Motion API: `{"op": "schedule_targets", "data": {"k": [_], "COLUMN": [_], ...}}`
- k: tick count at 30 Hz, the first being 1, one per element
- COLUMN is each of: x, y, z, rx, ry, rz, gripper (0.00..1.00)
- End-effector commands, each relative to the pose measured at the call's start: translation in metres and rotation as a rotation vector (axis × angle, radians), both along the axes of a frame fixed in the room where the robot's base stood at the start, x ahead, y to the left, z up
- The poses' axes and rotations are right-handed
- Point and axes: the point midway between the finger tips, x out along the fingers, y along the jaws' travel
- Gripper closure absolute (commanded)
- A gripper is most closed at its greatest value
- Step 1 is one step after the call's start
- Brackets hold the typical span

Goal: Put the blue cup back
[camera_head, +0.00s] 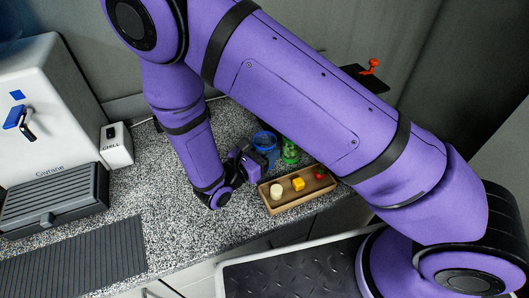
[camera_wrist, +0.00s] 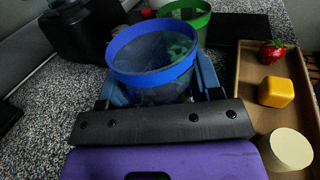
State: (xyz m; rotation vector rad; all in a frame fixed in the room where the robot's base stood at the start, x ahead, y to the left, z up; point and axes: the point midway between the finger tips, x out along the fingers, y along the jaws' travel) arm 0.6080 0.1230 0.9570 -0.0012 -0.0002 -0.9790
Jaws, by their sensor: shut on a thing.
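The blue cup (camera_head: 264,140) has a bright blue rim and a see-through dark body. It is upright over the speckled counter, and its rim (camera_wrist: 152,48) fills the middle of the wrist view. My gripper (camera_head: 250,157) is shut on the blue cup; in the wrist view its fingers (camera_wrist: 155,88) lie on both sides of the cup body. I cannot tell whether the cup base touches the counter. A green-rimmed cup (camera_head: 290,151) stands just behind it, and it also shows in the wrist view (camera_wrist: 190,12).
A wooden tray (camera_head: 290,202) right of the gripper holds a cream cylinder (camera_head: 276,191), a yellow block (camera_head: 298,184) and a strawberry (camera_head: 320,174). A white machine (camera_head: 40,95) and a CHILL box (camera_head: 116,146) stand left. The counter (camera_head: 165,200) between is clear.

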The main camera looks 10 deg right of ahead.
Motion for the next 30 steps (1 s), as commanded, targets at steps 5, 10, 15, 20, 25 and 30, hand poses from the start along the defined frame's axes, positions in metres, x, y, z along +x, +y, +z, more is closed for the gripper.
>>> {"op": "schedule_targets", "data": {"k": [5, 10, 15, 20, 25, 30], "x": [0.0, 0.0, 0.0, 0.0, 0.0, 0.0], "y": [0.0, 0.0, 0.0, 0.0, 0.0, 0.0], "z": [-0.015, -0.014, -0.018, -0.018, -0.017, -0.013], "rx": [0.002, 0.002, 0.001, 0.001, 0.001, 0.002], "ry": [-0.001, -0.001, 0.0, 0.0, 0.0, -0.001], "rz": [0.0, 0.0, 0.0, 0.0, 0.0, 0.0], "gripper": [0.68, 0.68, 0.68, 0.16, 0.16, 0.16]}}
